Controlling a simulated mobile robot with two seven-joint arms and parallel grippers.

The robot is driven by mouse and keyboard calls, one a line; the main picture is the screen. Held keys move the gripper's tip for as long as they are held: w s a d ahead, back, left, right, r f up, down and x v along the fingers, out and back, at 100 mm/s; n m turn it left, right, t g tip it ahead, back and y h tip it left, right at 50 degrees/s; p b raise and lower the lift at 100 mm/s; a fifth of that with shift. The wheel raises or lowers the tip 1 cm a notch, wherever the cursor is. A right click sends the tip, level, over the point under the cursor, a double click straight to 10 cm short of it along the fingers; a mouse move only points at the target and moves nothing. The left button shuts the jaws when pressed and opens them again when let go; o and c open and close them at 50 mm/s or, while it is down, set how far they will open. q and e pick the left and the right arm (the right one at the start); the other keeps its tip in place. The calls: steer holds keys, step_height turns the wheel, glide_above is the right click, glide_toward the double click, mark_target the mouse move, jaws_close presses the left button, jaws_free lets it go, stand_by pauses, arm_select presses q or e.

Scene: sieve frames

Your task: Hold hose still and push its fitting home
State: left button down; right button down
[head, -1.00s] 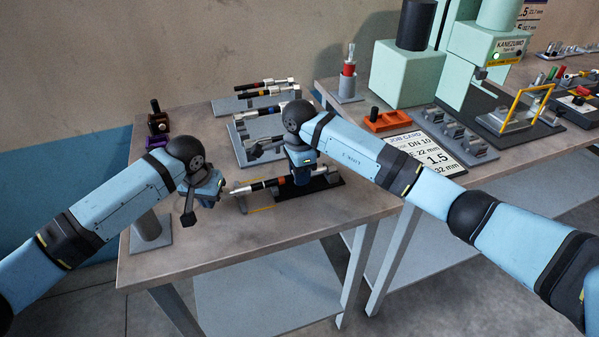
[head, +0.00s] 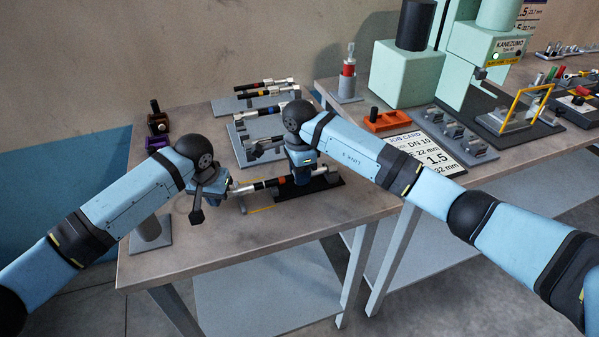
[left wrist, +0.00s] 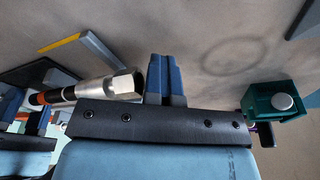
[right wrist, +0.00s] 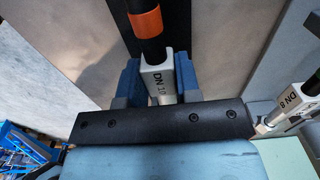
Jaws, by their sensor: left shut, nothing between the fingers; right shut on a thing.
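The hose is black with an orange band (right wrist: 146,22) and a silver end piece marked DN 10 (right wrist: 160,84). My right gripper (right wrist: 158,72) is shut on that silver piece, one blue finger on each side. In the head view my right gripper hides part of the hose over a dark base (head: 326,187). The hose's other end carries a silver fitting with a hex tip (left wrist: 124,85), pointing toward my left gripper. My left gripper (left wrist: 165,78) is shut and empty, its fingers pressed together just beside the hex tip. I cannot tell whether they touch it.
A grey rack (head: 243,148) with more hoses stands behind my right gripper. A yellow-edged strip (head: 262,209) lies near the fitting. Small dark and purple holders (head: 157,128) stand at the back left.

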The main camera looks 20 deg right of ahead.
arm_select(q)
steer(key=shift+s+d, duration=0.1)
steer(key=shift+d, duration=0.35)
arm_select(e)
steer(key=shift+a, duration=0.25)
arm_select(q)
steer(key=shift+d+r, duration=0.1)
steer(key=shift+d, duration=0.6)
stand_by(0.4)
steer(key=shift+a, duration=0.6)
arm_select(e)
steer(key=shift+d, duration=0.1)
arm_select(q)
step_height(320, 180, up, 8)
steer(key=a, duration=0.1)
arm_select(e)
steer(key=shift+d, duration=0.1)
stand_by(0.4)
